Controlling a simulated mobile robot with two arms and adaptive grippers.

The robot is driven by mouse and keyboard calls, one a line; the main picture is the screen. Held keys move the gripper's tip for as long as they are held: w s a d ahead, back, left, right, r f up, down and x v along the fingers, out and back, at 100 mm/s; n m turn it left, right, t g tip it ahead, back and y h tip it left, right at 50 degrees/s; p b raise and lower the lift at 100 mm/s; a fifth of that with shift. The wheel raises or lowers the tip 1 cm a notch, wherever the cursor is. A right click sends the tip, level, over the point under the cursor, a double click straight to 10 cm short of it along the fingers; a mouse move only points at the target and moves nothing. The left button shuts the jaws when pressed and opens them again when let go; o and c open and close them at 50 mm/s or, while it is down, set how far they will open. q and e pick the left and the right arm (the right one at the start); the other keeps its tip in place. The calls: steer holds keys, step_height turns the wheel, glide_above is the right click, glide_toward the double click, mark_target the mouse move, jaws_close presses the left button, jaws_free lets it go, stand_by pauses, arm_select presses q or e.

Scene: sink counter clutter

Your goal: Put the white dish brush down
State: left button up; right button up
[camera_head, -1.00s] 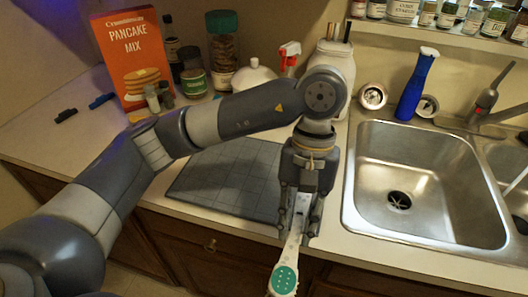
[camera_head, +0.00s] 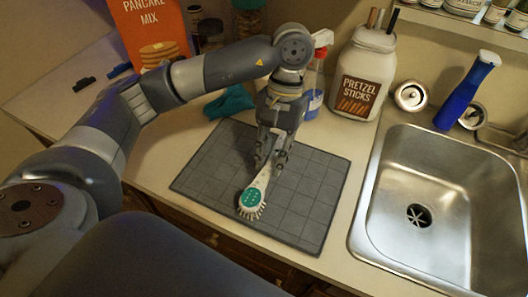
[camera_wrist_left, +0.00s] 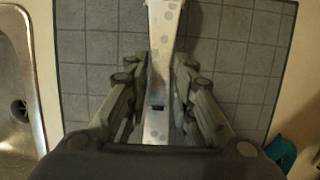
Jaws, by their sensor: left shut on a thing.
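The white dish brush (camera_head: 253,202) has a teal oval patch with white dots on its head and pale bristles along the edge. My left gripper (camera_head: 270,164) is shut on its handle, over the dark grey gridded mat (camera_head: 316,196). The head points toward the front edge of the mat. In the left wrist view the spotted white handle (camera_wrist_left: 160,60) runs between the fingers (camera_wrist_left: 158,100), with the mat (camera_wrist_left: 90,65) below. I cannot tell whether the brush touches the mat. My right gripper is not in view.
The steel sink (camera_head: 425,205) lies to the right. A blue bottle (camera_head: 466,92) stands behind the sink. The mat's right part is bare.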

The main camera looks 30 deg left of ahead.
arm_select(q)
steer(key=shift+w+a, duration=0.2)
steer(key=shift+a, duration=0.4)
steer(key=shift+w+a, duration=0.15)
steer(key=shift+a, duration=0.4)
steer(key=shift+a+f, duration=0.15)
steer(key=shift+f, duration=0.05)
steer(key=shift+f+p, duration=0.4)
steer(key=shift+p, duration=0.1)
step_height(320, 180, down, 2)
steer(key=shift+p, duration=0.5)
steer(key=shift+f, duration=0.3)
steer(key=shift+w+f+b, duration=0.1)
steer(key=shift+f+b, duration=0.05)
steer(key=shift+b, duration=0.15)
steer(key=o, duration=0.9)
steer(key=shift+o, duration=0.2)
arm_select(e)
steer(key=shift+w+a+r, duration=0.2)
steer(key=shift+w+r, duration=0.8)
